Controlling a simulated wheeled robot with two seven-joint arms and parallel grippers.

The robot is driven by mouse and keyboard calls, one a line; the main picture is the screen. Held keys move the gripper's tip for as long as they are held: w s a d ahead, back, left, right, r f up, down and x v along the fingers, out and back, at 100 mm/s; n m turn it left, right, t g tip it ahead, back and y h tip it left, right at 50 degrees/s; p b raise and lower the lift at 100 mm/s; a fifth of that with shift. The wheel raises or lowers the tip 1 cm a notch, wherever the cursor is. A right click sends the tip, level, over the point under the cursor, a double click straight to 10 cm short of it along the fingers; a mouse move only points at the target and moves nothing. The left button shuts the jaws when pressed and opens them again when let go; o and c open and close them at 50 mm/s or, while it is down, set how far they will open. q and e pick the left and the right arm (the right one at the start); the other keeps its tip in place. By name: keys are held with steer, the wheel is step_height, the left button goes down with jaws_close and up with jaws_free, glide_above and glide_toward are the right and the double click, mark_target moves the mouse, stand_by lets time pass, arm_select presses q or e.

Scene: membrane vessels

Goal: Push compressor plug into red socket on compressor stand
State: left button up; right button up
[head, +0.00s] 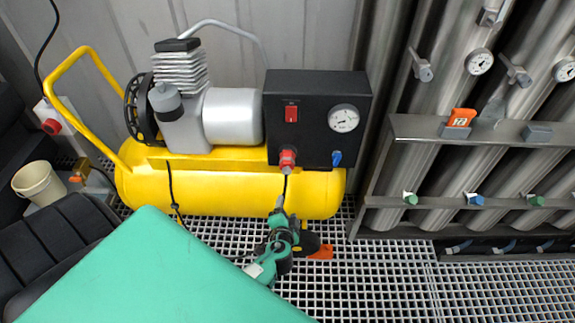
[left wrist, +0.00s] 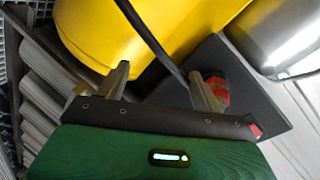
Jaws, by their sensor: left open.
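The compressor (head: 235,190) has a yellow tank and a black panel (head: 315,95). On the panel's lower left is a red round fitting (head: 288,156) with a pale metal end. A black line hangs below it towards my left gripper (head: 279,204). That gripper is below the fitting, in front of the tank. In the left wrist view, its two fingers (left wrist: 162,85) are apart, and a black line (left wrist: 150,40) passes behind them. The red fitting (left wrist: 217,88) shows beyond the right finger. Whether a plug sits in the fitting, I cannot tell. My right gripper is not in view.
A white box with a red round part (head: 50,127) and a beige bucket (head: 40,183) stand at the left. Steel membrane vessels (head: 465,75) with gauges and a ledge (head: 400,127) stand at the right. An orange object (head: 320,252) is near the grating floor (head: 390,280).

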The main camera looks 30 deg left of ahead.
mark_target(287, 163)
arm_select(q)
steer(key=r+y, duration=0.1)
steer(key=r, duration=0.2)
steer(key=w+a+r+t+y+b, duration=0.1)
steer(key=r, duration=0.3)
steer(key=r+t+b, duration=0.1)
steer(key=r, duration=0.2)
steer(key=shift+w+a+r+n+y, duration=0.2)
steer(key=shift+w+a+n+y, duration=0.05)
steer(key=shift+w+n+y, duration=0.15)
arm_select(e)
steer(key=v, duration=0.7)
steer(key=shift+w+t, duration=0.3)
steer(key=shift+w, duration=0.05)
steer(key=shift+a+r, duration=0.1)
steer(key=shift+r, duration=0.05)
arm_select(q)
steer(key=p+x, duration=0.1)
steer(key=x, duration=0.4)
steer(key=shift+w+a, duration=0.15)
steer(key=shift+w, duration=0.2)
steer(key=shift+w+a+b, duration=0.25)
steer(key=shift+w+b, duration=0.05)
steer(key=shift+w, duration=0.15)
steer(key=shift+b+x, duration=0.35)
steer(key=shift+x, duration=0.75)
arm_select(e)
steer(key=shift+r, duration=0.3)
